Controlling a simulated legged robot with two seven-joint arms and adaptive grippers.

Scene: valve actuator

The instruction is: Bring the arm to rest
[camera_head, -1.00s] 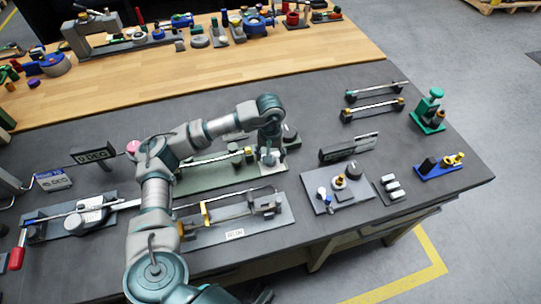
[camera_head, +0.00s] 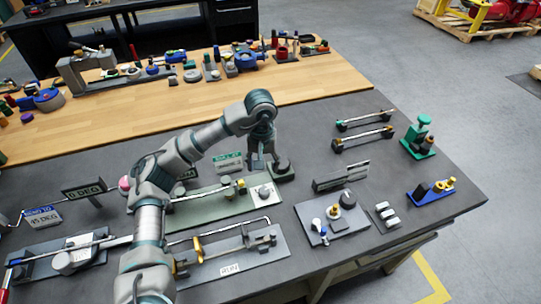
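My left arm (camera_head: 150,225) rises from the bottom left of the head view, bends over the bench and reaches right. Its gripper (camera_head: 257,166) points down above the back right part of a grey-green valve plate (camera_head: 215,207). It looks clear of the plate, with nothing visible held in it. Its fingers are small and dark, so I cannot tell whether they are open. A white square with a small fitting (camera_head: 264,190) shows on the plate's right end, just in front of the gripper. My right gripper is not in view.
A second plate with a rod and brass lever (camera_head: 240,258) lies in front. A dark round-based fitting (camera_head: 282,170) stands close right of the gripper. A grey plate with knobs (camera_head: 335,222) lies to the right.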

